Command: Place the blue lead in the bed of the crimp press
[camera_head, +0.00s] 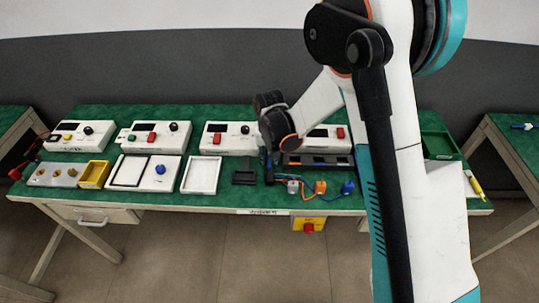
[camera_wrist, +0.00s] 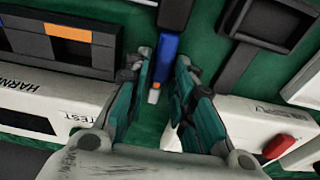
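In the wrist view my gripper (camera_wrist: 164,72) has its two teal fingers on either side of a narrow blue piece, which looks like the blue lead (camera_wrist: 166,52). A small pale and orange tip (camera_wrist: 153,92) shows beside its lower end. Whether the fingers touch the lead is not clear. In the head view my gripper (camera_head: 269,173) points down to the table, between a small black fixture (camera_head: 244,171) and a black rack. The fixture, likely the crimp press, is at upper right in the wrist view (camera_wrist: 278,24). Its bed looks empty.
The rack (camera_head: 317,161) with coloured slots is just right of my gripper. White, orange and blue (camera_head: 348,187) blocks with wires lie at the front edge. A white tray (camera_head: 201,175) is left of the fixture. White instrument boxes (camera_head: 228,138) stand behind.

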